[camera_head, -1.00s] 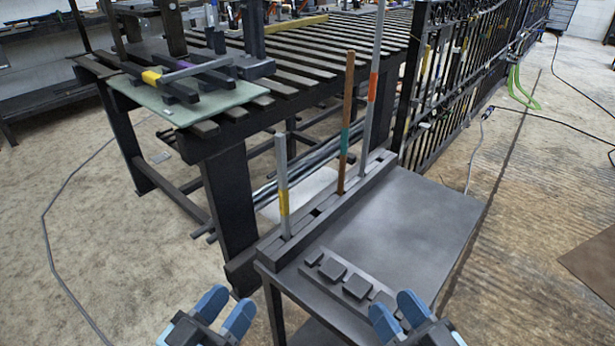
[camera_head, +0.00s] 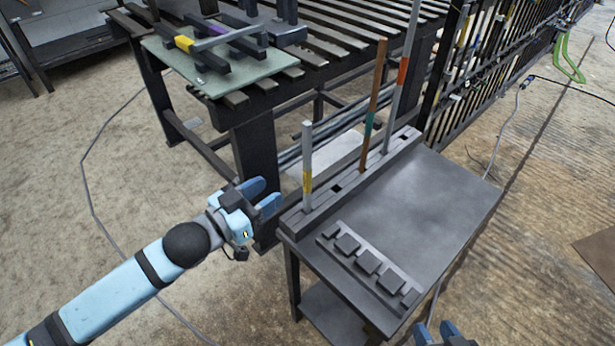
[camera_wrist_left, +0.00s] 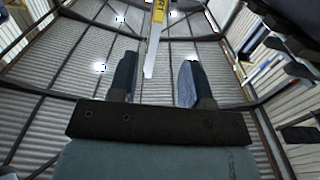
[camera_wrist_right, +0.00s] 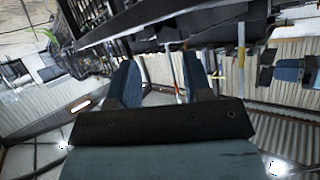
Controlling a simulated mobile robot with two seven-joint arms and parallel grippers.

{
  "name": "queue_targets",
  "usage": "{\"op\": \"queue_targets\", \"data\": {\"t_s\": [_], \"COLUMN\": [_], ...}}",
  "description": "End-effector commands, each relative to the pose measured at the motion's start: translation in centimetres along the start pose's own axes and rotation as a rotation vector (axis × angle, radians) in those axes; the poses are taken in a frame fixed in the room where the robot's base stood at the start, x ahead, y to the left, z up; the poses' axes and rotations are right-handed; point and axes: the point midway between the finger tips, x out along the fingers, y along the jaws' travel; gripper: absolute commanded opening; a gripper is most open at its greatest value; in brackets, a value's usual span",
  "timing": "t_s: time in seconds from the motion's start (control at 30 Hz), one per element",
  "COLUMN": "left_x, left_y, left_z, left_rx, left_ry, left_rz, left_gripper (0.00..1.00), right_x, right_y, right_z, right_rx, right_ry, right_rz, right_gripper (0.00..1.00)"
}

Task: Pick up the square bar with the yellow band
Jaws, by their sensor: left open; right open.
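The square bar with the yellow band (camera_head: 307,155) is pale grey and stands upright in the near end of the slotted rack (camera_head: 340,195). Its yellow band is at about mid-height. My left gripper (camera_head: 267,196) is open and empty, to the left of the bar and apart from it, at about the height of its lower part. In the left wrist view the bar (camera_wrist_left: 154,45) shows in line with the gap between the open fingers (camera_wrist_left: 160,65). My right gripper (camera_head: 436,333) is open and empty at the bottom edge, with only its tips showing.
A brown bar with a teal band (camera_head: 374,105) and a tall grey bar with an orange band (camera_head: 402,85) stand farther along the rack. A strip with several dark blocks (camera_head: 367,262) lies on the side table (camera_head: 440,190). A slatted bench (camera_head: 252,150) stands behind.

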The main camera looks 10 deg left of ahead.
Motion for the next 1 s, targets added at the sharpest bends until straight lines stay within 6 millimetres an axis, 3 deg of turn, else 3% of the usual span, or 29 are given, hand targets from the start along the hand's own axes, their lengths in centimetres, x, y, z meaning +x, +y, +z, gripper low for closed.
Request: {"op": "queue_targets", "data": {"t_s": [0.23, 0.47, 0.6, 0.8, 1.0], "left_x": [4.5, 6.1, 8.0, 10.5, 10.9], "left_y": [0.0, 0.1, 0.3, 0.4, 0.4], "left_z": [0.1, 0.1, 0.7, 0.7, 0.6], "left_rx": [0.001, 0.001, 0.002, 0.001, 0.001], "left_ry": [0.003, 0.002, 0.003, 0.002, 0.0], "left_rz": [0.0, 0.0, 0.0, 0.0, 0.0], "left_gripper": [0.45, 0.45, 0.45, 0.45, 0.45], "right_x": [0.2, 0.3, 0.5, 0.6, 0.4], "right_y": [-0.2, -0.4, -0.7, -1.6, -1.7], "right_z": [-0.3, -0.8, -1.2, -3.6, -4.7], "right_rx": [0.003, 0.006, 0.013, 0.014, 0.011], "right_ry": [0.025, 0.052, 0.091, 0.18, 0.206], "right_rz": [-0.009, -0.016, -0.026, -0.056, -0.061], "right_gripper": [0.46, 0.46, 0.46, 0.46, 0.46]}}
